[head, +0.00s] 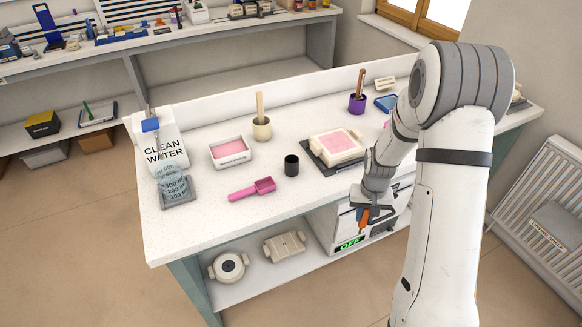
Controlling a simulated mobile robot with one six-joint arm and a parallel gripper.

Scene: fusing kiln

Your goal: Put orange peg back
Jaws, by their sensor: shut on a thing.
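My gripper (366,208) hangs just past the front edge of the white table, pointing down, and is shut on an orange peg (363,221). The peg points down in front of a white kiln (396,210) on the lower shelf. A green "OFF" display (350,243) shows on the kiln, just below the peg. I cannot tell whether the peg touches the kiln. My arm covers part of the kiln's right side, and no hole for the peg can be made out.
On the white table (215,205) stand a pink-filled mold on a dark mat (318,157), a black cup (291,165), a pink scoop (252,189), a pink tray (230,152) and a water jug (163,150). Ceramic molds (285,246) lie on the shelf below. The table's front left is clear.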

